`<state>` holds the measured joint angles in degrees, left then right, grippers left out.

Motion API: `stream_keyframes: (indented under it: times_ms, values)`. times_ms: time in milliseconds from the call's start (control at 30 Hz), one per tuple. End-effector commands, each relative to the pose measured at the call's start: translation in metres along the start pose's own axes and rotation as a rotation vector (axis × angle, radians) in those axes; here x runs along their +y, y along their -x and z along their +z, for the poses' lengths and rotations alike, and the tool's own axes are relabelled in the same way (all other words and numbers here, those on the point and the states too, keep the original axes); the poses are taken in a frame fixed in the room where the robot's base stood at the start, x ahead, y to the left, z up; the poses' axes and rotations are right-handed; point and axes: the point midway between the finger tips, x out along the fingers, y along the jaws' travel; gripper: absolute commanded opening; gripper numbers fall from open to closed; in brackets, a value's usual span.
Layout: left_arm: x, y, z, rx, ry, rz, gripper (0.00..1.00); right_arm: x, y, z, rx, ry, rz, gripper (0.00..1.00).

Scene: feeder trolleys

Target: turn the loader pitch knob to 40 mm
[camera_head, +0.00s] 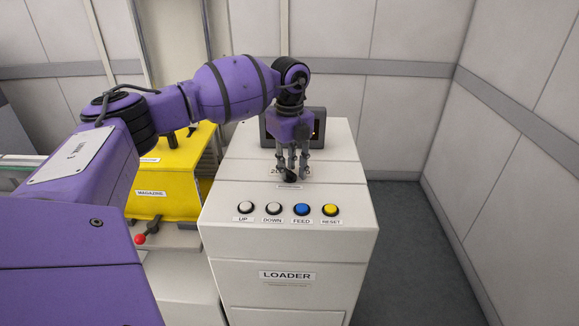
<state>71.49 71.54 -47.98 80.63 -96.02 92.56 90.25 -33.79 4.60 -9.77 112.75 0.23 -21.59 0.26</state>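The loader (287,240) is a white cabinet with a sloped top and a "LOADER" label on its front. A small dark knob (290,177) sits on its top, behind the row of buttons. My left gripper (292,172) points down at the knob, its grey fingers apart on either side of it or just above it. I cannot tell whether they touch it. The fingers partly hide the knob and the scale label behind it, so the setting is not readable. My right gripper is not in view.
Up, down, feed and reset buttons (302,209) line the cabinet's front edge. A dark display (318,127) stands behind my gripper. A yellow magazine unit (165,180) with a red-knobbed lever (140,239) is at left. Grey floor (410,250) is clear at right.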

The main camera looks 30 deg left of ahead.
Motion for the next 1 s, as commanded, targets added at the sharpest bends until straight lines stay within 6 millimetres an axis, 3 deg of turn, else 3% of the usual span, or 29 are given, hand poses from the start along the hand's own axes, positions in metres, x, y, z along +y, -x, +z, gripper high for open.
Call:
stream_keyframes:
  times_ms: [167, 600, 800, 1000]
  values:
    - [-0.001, 0.022, 0.001, -0.003, 0.001, -0.005, 0.25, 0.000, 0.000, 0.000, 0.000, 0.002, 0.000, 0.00]
    - [0.000, 0.107, 0.000, -0.001, 0.001, -0.004, 0.25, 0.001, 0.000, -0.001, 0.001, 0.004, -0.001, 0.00]
    - [0.001, 0.119, 0.000, 0.000, 0.000, -0.001, 0.25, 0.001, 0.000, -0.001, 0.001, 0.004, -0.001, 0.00]
    - [0.001, 0.120, 0.000, 0.000, 0.000, 0.000, 0.25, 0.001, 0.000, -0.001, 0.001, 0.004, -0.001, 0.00]
